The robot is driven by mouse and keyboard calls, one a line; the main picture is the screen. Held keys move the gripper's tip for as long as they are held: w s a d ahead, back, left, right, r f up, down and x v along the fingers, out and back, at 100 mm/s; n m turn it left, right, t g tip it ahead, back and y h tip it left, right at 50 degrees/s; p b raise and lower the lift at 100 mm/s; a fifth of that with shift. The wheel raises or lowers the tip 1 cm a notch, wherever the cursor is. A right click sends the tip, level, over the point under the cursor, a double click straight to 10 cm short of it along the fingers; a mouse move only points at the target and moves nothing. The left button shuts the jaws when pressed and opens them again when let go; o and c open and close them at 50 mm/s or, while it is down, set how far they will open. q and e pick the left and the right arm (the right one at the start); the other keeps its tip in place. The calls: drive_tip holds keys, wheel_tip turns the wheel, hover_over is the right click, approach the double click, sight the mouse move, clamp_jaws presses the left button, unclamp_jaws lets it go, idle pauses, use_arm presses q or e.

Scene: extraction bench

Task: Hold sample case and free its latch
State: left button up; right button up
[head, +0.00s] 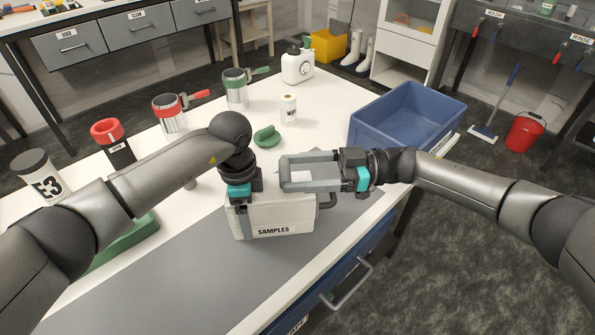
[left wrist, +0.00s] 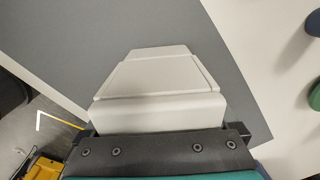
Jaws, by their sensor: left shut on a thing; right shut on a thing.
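The sample case (head: 272,215), light grey and labelled SAMPLES, stands on the grey mat (head: 170,275) near the bench's front edge. My left gripper (head: 243,197) is shut on its upper left part. In the left wrist view the pale case (left wrist: 155,78) fills the space before the left gripper (left wrist: 160,138). My right gripper (head: 286,174) comes in from the right, its long grey fingers closed at the tips over the case's top edge. It is shut on a small part there, apparently the latch, which the fingers hide. A dark handle-like part (head: 328,201) shows at the case's right side.
A blue bin (head: 405,120) stands at the bench's right. A green object (head: 266,137), a white bottle (head: 289,110), a white jug (head: 298,66) and red- and green-trimmed vessels stand behind. A green tray (head: 125,240) lies left, partly behind my left arm. The front mat is clear.

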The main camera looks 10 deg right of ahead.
use_arm(q)
drive_tip(key=shift+d, duration=0.15)
use_arm(e)
drive_tip(key=shift+n+g, duration=0.3)
drive_tip(key=shift+g, duration=0.2)
drive_tip(key=o, duration=1.3)
drive_tip(key=d, duration=1.2)
drive_tip(key=shift+w, duration=0.2)
use_arm(q)
drive_tip(key=o, duration=1.5)
drive_tip(key=shift+c, duration=0.2)
drive_tip(key=shift+r, duration=0.1)
